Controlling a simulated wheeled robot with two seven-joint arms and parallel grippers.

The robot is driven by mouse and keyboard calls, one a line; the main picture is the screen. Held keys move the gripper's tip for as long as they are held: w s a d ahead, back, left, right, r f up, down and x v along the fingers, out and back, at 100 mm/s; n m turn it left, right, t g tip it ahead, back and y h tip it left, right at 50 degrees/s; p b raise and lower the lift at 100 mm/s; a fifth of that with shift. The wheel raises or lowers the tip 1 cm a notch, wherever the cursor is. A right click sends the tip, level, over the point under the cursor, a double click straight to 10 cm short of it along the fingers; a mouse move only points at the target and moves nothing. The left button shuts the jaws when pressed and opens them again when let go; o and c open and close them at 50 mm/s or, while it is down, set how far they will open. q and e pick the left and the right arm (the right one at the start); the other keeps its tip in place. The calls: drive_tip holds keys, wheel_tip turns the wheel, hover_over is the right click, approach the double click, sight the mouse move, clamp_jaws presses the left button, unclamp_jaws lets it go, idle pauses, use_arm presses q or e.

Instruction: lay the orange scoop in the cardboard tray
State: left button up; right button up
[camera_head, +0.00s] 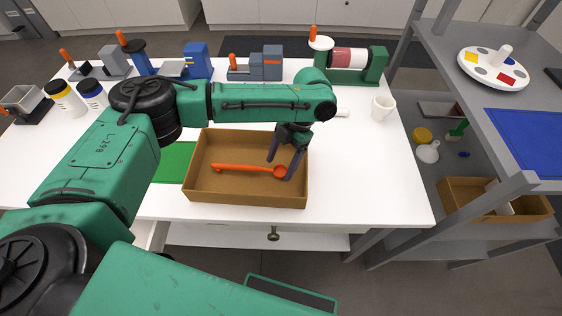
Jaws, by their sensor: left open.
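The orange scoop (243,168) lies in the cardboard tray (246,195), with its handle toward the left and its bowl toward the right. The brown tray stands on the white table near its front edge. My left gripper (280,170) points down over the right part of the tray, with its fingers apart at the bowl end of the scoop. I cannot tell whether a finger touches the scoop. My right gripper does not show.
A green mat (175,163) lies left of the tray. Several machines with orange handles line the back, including a green one (377,68). A white mug (382,107) stands at the right. Two jars (66,98) stand at the left. Grey shelving (462,100) borders the right side.

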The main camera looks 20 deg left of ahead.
use_arm(q)
drive_tip(key=v, duration=1.2)
drive_tip(key=shift+r, duration=0.45)
